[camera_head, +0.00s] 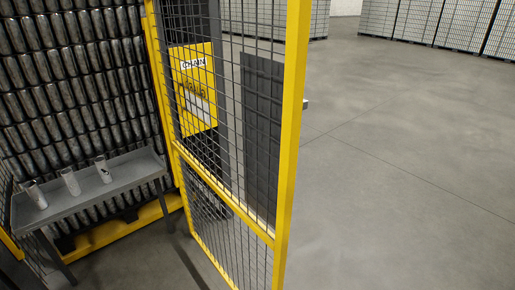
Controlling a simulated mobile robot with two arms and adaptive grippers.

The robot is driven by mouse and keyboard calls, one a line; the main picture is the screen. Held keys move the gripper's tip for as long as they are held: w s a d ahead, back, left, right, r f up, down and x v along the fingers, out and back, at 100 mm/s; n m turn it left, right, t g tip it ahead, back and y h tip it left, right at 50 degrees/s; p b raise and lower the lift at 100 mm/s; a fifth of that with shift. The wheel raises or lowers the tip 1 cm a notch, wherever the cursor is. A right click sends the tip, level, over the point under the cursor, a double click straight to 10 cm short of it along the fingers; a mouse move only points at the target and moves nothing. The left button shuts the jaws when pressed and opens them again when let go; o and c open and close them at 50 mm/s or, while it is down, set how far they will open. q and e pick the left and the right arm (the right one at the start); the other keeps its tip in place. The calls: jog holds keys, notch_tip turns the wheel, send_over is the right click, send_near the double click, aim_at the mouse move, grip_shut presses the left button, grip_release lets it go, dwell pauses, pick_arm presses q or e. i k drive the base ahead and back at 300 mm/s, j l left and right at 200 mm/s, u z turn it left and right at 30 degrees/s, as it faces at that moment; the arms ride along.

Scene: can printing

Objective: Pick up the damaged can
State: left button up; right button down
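Three light cans stand in a row on a narrow grey table at the left. The left can (36,195) and the middle can (71,182) look pale and plain at this size. The right can (103,170) shows a dark mark on its side, which may be damage; it is too small to be sure. The grey table (135,172) has a raised back edge. Neither of my grippers shows in the head view.
A yellow-framed mesh panel (290,130) stands just right of the table, with a yellow sign (194,88) behind it. Stacked dark cans (75,75) rise behind the table. Open concrete floor (410,170) lies to the right, with pallet stacks (440,22) far back.

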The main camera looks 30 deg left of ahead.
aim_at(68, 175)
jog(key=i+l+u, duration=0.1)
jog(key=u, duration=1.35)
jog(key=i+l+u, duration=0.15)
jog(key=l+u, duration=0.3)
jog(key=l, duration=0.3)
jog(key=l+u, duration=0.4)
jog(key=l, duration=0.4)
jog(key=l+u, duration=0.45)
jog(key=l, duration=0.35)
jog(key=k+l, duration=0.1)
jog(key=l, duration=0.35)
jog(key=k+l, duration=0.1)
jog(key=l, duration=0.4)
jog(key=j, duration=1.1)
jog(key=i+j, duration=0.1)
jog(key=j, duration=1)
jog(key=i+j, duration=1.1)
jog(key=i, duration=0.05)
